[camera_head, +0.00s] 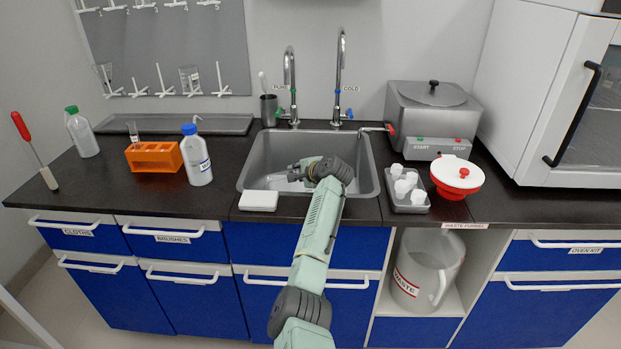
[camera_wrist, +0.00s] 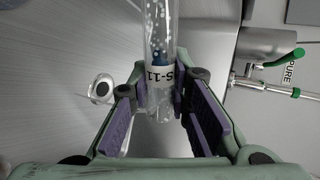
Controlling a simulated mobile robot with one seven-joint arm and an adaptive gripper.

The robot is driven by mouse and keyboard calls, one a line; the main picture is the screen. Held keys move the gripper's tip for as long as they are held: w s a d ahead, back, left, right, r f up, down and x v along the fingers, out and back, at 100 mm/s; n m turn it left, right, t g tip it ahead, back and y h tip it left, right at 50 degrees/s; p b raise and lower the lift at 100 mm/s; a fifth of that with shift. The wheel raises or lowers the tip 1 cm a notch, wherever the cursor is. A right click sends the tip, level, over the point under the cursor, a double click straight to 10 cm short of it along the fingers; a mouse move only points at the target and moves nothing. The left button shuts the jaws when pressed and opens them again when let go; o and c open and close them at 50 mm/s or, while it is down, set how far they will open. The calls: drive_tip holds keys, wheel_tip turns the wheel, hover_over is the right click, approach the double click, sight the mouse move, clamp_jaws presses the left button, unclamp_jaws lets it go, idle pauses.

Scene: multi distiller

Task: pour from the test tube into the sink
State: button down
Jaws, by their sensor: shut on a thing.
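A clear glass test tube (camera_wrist: 160,40) labelled S-11 is between the purple pads of my gripper (camera_wrist: 157,92) in the wrist view. Pale beads or bubbles and something dark blue show in it. My gripper is shut on the tube near its rounded end. In the head view, my gripper (camera_head: 291,174) is over the grey sink (camera_head: 310,143), and the tube (camera_head: 274,178) looks roughly level, pointing left. The tube's far end runs out of the wrist view. The drain (camera_wrist: 101,88) lies below, left of the tube. I cannot tell whether liquid is flowing out.
Two tall taps (camera_head: 290,85) stand behind the sink. An orange rack (camera_head: 154,157) with a tube and a blue-capped bottle (camera_head: 197,155) are on the left. A white sponge-like block (camera_head: 259,201) lies at the front edge. A metal bath (camera_head: 433,105) and red-white waste funnel (camera_head: 457,175) are on the right.

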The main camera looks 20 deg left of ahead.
sight(297, 170)
drive_tip(key=shift+f, duration=0.1)
idle(0.3)
drive_tip(key=shift+s+a+b, duration=0.1)
drive_tip(key=shift+a+b, duration=0.05)
drive_tip(key=shift+b, duration=0.15)
drive_tip(key=shift+r+n+t+h, duration=0.55)
drive_tip(key=shift+r+n, duration=0.25)
drive_tip(key=shift+r, duration=0.85)
drive_tip(key=shift+s+a+r+n+t+h, duration=0.15)
drive_tip(key=shift+s+r+n+t+h, duration=0.05)
drive_tip(key=shift+s+n+t+h, duration=0.1)
drive_tip(key=r, duration=0.1)
drive_tip(key=r+n+t, duration=0.1)
drive_tip(key=r, duration=0.1)
drive_tip(key=shift+s+a+n+h+p, duration=0.15)
drive_tip(key=shift+a+n+h+p, duration=0.05)
drive_tip(key=shift+n+h+p, duration=0.15)
drive_tip(key=shift+r+n+t+h+b, duration=0.3)
drive_tip(key=shift+n+t+b, duration=0.25)
drive_tip(key=shift+t, duration=0.1)
wheel_tip(297, 170, up, 4)
drive_tip(key=shift+f+n+t+h, duration=0.15)
drive_tip(key=shift+n+t+h, duration=0.25)
drive_tip(key=shift+n+t, duration=0.55)
drive_tip(key=s+a+r+n+t+b, duration=0.3)
drive_tip(key=r+n+b, duration=0.1)
drive_tip(key=n+b, duration=0.1)
drive_tip(key=shift+n, duration=0.35)
